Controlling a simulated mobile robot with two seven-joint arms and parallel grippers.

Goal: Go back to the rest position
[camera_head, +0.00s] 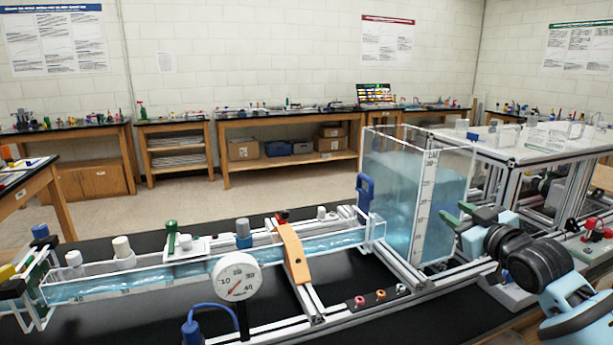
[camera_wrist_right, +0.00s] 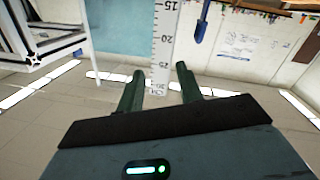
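My right gripper (camera_head: 462,215) is in front of the right part of the water tank (camera_head: 400,195) in the head view, with its green fingers toward the tank. In the right wrist view the two fingers (camera_wrist_right: 160,74) stand apart with nothing between them. The tank's white scale strip (camera_wrist_right: 165,40) shows behind the gap. I cannot tell whether the fingertips touch the tank.
A clear water channel (camera_head: 210,268) on a metal frame runs left from the tank. A dial gauge (camera_head: 237,277), an orange lever (camera_head: 293,252) and a blue handle (camera_head: 365,188) rise along it. A white-topped frame table (camera_head: 545,143) stands at right. Open floor (camera_head: 180,213) lies behind.

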